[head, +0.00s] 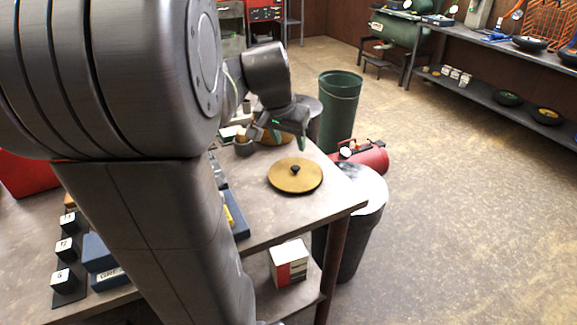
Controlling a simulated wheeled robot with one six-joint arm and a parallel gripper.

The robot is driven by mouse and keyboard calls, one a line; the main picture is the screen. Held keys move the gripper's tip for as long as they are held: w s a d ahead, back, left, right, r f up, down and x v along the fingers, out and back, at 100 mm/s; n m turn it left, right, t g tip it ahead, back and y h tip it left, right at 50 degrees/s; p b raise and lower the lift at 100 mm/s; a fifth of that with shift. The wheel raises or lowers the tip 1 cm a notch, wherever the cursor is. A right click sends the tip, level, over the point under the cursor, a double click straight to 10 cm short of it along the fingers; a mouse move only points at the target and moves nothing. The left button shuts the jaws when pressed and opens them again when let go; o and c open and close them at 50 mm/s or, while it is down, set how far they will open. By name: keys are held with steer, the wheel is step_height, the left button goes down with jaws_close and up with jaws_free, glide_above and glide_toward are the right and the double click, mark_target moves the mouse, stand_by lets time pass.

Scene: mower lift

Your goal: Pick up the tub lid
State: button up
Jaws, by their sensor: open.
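The tub lid (284,177) looks like a flat, round, tan-gold disc with a small black knob in its middle. It lies flat on the grey workbench (262,222), near the bench's right end. My gripper (285,137) is open and empty, above and behind the lid as seen in the head view, pointing down. It is apart from the lid. Behind the gripper a second tan round thing (272,141) shows in part; the gripper hides some of it.
Small dark blocks and blue boxes (100,255) stand on the bench at left. A small dark cup (243,147) stands beyond the lid. Off the bench are a green bin (339,105), a red tank (371,156) and a grey drum (368,190). The floor at right is clear.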

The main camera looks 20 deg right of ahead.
glide_above(295, 167)
steer(key=s+a, duration=0.2)
steer(key=f, duration=0.5)
steer(key=shift+w+d+f, duration=0.15)
steer(key=shift+w+d, duration=0.05)
steer(key=shift+d, duration=0.05)
steer(key=shift+a+x, duration=0.1)
steer(key=shift+x, duration=1.25)
steer(key=shift+a+x, duration=0.15)
steer(key=shift+x, duration=1.2)
steer(key=shift+f, duration=0.1)
jaws_close()
